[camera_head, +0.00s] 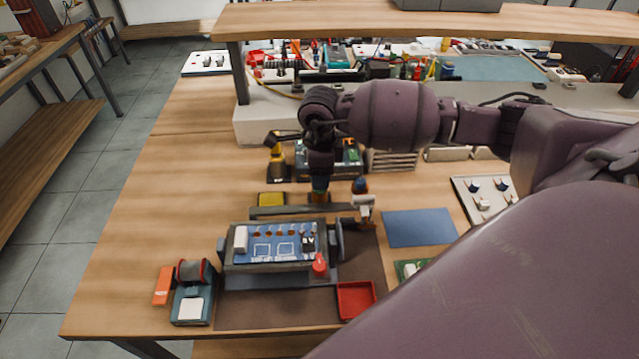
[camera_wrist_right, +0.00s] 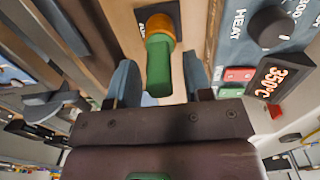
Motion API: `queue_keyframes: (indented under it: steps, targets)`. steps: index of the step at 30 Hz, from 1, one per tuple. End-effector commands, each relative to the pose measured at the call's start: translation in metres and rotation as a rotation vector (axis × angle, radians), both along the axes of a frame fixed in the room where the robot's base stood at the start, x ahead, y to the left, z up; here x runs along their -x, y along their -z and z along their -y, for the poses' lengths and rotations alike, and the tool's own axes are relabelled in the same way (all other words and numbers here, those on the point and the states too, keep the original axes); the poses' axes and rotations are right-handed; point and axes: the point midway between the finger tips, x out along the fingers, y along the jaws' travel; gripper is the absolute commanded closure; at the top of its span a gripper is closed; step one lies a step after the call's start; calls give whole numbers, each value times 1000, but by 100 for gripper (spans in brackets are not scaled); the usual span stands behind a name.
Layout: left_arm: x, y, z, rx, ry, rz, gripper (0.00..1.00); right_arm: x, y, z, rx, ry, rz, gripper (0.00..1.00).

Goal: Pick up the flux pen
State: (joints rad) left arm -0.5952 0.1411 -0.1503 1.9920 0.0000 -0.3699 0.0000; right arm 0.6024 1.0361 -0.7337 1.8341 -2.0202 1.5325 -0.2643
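The flux pen (camera_wrist_right: 158,66), which I take to be the green-capped piece with an amber body, stands end-on to the right wrist camera. My right gripper (camera_head: 319,192) points down over the bench behind the circuit board in its holder. In the wrist view its two blue-grey fingers (camera_wrist_right: 160,84) are apart, one on each side of the green part, with a visible gap at both sides. In the head view the gripper and wrist hide most of the pen. My left gripper is in neither view.
The circuit board holder (camera_head: 280,275) stands in front of the gripper. A heat station with a lit display (camera_wrist_right: 278,80) is close beside it. A yellow pad (camera_head: 271,199), a blue mat (camera_head: 418,228) and a red tray (camera_head: 355,300) lie around. A shelf (camera_head: 430,22) overhangs the back.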

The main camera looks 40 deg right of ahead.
Motion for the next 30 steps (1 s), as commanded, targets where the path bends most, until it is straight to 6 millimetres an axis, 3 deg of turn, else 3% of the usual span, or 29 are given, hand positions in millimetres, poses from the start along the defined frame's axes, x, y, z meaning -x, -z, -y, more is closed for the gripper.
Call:
queue_keyframes:
  steps: [1, 8, 16, 20, 26, 30]
  targets:
    - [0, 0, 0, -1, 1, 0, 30, 0, 0, 0, 0, 0, 0, 62]
    - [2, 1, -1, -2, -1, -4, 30, 0, 0, 0, 0, 0, 0, 96]
    - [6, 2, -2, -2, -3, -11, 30, 0, -2, 0, 1, 0, 1, 96]
    - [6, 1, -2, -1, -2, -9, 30, -1, -12, 0, 0, 0, 2, 96]
    - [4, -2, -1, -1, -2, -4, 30, -1, -50, 0, 2, -1, 5, 96]
    - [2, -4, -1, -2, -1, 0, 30, -1, -88, 0, 1, 0, 6, 96]
